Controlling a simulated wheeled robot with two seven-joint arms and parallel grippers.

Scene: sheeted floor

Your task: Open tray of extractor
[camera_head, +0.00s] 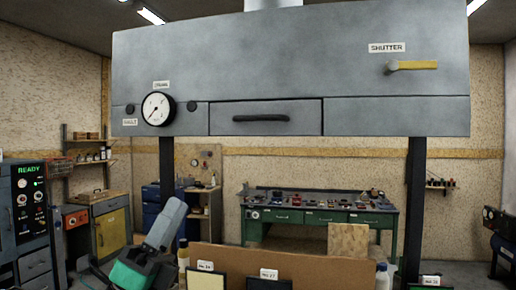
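The extractor (290,60) is a wide grey metal hood on two dark posts, filling the upper part of the head view. Its tray (230,120) is a shallow drawer front in the middle of the lower edge, with a dark bar handle (262,118). The tray front looks flush with the hood, so it appears shut. My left gripper (166,224) is low at the left, below the hood and left of the tray, apart from the handle. Its fingers cannot be made out clearly. My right gripper is not in view.
A round gauge (157,109) and two dark knobs sit left of the tray. A yellow shutter lever (415,65) is at upper right. A brown board (290,268) with labelled panels stands below. A green workbench (310,216) is behind. Space directly before the tray looks clear.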

